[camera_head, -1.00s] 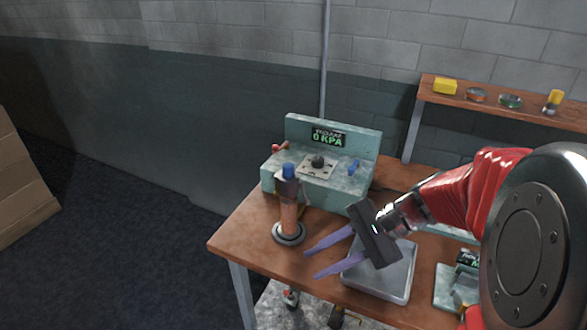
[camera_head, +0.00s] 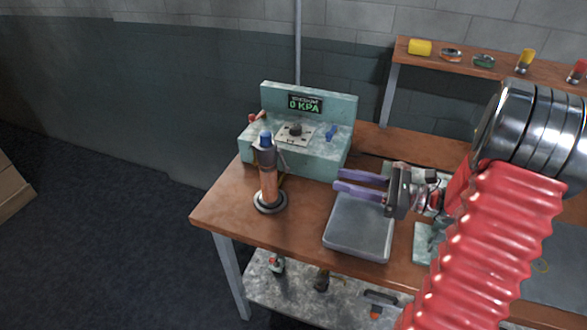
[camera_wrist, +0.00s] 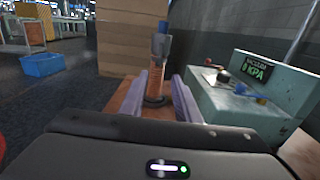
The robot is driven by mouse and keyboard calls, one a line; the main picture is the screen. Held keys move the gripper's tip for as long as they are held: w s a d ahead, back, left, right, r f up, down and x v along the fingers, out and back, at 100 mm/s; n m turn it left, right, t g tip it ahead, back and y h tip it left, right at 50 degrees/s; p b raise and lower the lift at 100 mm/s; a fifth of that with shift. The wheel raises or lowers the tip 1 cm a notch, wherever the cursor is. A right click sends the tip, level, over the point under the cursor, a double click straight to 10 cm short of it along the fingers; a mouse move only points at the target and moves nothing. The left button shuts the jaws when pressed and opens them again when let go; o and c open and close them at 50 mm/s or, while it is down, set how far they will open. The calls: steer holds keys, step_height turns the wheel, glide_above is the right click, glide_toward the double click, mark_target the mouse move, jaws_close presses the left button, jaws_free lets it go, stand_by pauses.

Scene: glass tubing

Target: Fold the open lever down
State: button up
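The teal vacuum station (camera_head: 318,160) stands at the back left of the bench with a display reading 0 KPA. It carries a red lever (camera_head: 257,117) at its left, a dark knob (camera_head: 295,128) in the middle and a blue lever (camera_head: 331,132) at its right. The blue lever looks raised; I cannot tell how the red one lies. My gripper (camera_head: 338,181) is open and empty, its purple fingers pointing left, in front of the station's right end and apart from the levers. In the wrist view, the station (camera_wrist: 240,110) and blue lever (camera_wrist: 243,89) lie right of the fingers.
A copper-coloured cylinder with a blue top (camera_head: 268,185) stands upright on the bench left of my fingers; it shows beyond them in the wrist view (camera_wrist: 156,80). A grey tray (camera_head: 357,240) lies below my gripper. A shelf (camera_head: 440,62) with small items is at the back right.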

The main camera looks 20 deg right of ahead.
mark_target(286, 166)
steer(key=shift+a, duration=0.15)
steer(key=x, duration=1.3)
steer(key=shift+w+a, duration=0.2)
steer(key=shift+a, duration=0.05)
steer(key=shift+c, duration=0.6)
jaws_close()
